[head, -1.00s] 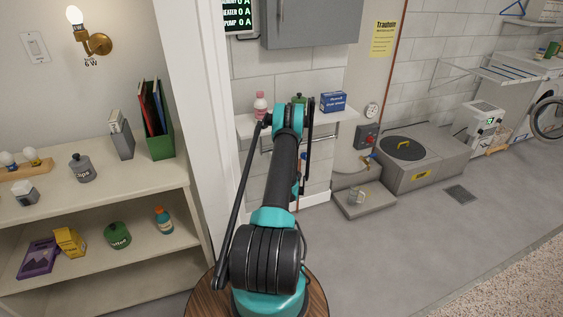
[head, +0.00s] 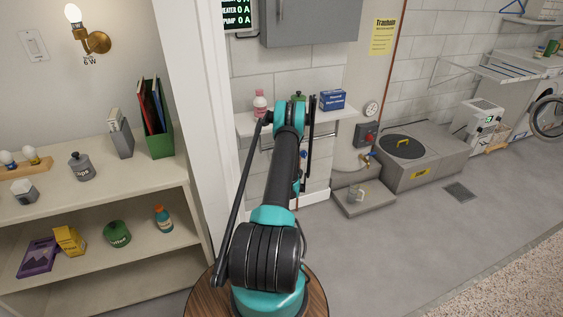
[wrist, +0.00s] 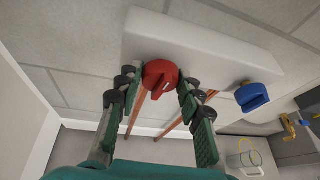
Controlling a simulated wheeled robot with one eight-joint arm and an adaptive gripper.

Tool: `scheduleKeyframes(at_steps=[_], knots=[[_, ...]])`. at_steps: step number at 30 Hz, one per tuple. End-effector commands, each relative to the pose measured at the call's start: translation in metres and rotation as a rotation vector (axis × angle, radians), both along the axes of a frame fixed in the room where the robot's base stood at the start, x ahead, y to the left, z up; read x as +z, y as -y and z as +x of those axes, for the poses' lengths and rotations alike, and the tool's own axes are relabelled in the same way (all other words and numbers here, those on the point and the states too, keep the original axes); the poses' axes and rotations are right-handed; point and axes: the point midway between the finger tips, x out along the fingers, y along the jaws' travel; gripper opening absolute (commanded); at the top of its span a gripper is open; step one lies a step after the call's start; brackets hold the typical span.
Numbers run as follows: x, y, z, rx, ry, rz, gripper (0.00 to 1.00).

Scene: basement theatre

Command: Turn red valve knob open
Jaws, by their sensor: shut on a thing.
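The red valve knob (wrist: 161,76) is on a white panel (wrist: 205,45) in the wrist view, with a pale mark on its face. My gripper (wrist: 158,84) has one finger on each side of the knob, with dark pads against its sides, and is shut on it. A blue knob (wrist: 252,95) is on the same panel to the right, apart from my fingers. Copper pipes run below the panel. In the head view my own arm hides the red knob and my gripper.
A shelf (head: 245,121) with bottles and a blue box (head: 333,100) is behind my arm. A white door frame (head: 195,120) and shelving are at left. A glass mug (head: 356,194) stands on a low slab near a grey tank (head: 425,165). The floor at right is mostly clear.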

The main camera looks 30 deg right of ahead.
Motion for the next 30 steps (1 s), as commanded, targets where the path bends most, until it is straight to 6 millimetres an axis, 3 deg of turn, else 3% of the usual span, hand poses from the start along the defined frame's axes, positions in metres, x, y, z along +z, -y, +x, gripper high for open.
scheduleKeyframes(at_steps=[30], knots=[[-0.0015,0.0072,-0.0029,-0.002,0.195,0.815,0.08]])
